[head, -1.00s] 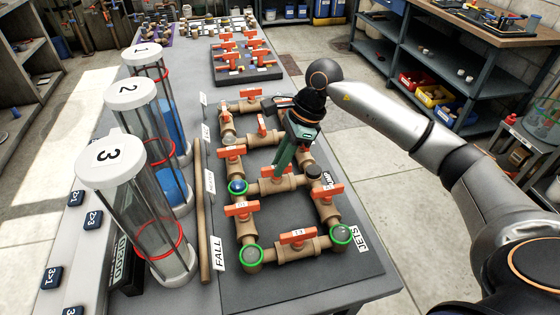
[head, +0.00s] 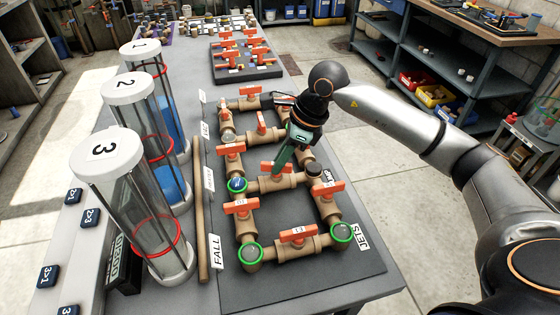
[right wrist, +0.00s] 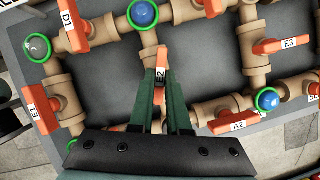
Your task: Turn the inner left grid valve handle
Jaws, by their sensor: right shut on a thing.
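The pipe grid (head: 283,248) of tan pipes lies on a dark board, with orange valve handles along its runs. My right gripper (head: 281,163) reaches down over the middle crossbar of the grid. In the right wrist view its green fingers (right wrist: 163,85) are shut on the orange handle labelled E2 (right wrist: 160,75), one finger on each side. In the head view that handle (head: 276,168) is partly hidden by the fingers. Handles D1 (right wrist: 75,35), A2 (right wrist: 233,123) and E3 (right wrist: 280,45) stand apart from the gripper. My left gripper is not in view.
Several clear tanks with white lids, one marked 3 (head: 103,150), stand left of the grid. A wooden rod (head: 202,220) lies between them and the board. A dark tray with orange handles (head: 245,68) sits farther back.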

